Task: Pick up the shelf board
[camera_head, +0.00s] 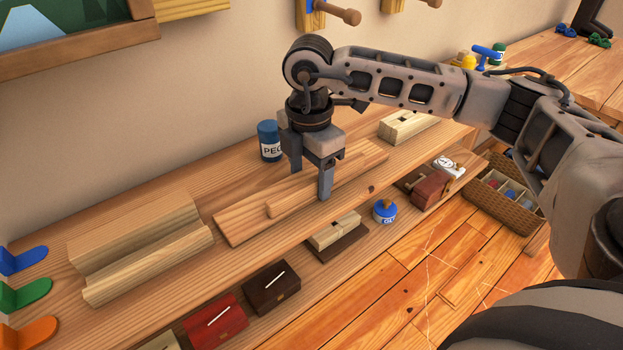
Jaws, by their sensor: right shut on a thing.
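The shelf board (245,221) is a long, flat, pale wooden board lying lengthwise along the wooden bench. A narrower strip of wood (284,205) runs along its near side. My right gripper (311,182) points straight down over the middle of the board. One finger is at its far edge and the other at its near edge, shut on it. The gripper hides part of the board. I cannot tell whether the board is clear of the bench top. My left gripper is not in view.
A blue peg tin (269,141) stands just behind the gripper. Pale wooden blocks (140,240) lie to the left and another (407,126) to the right. Coloured brackets (25,295) are at far left. A lower shelf holds boxes (272,287) and a blue oil can (384,211).

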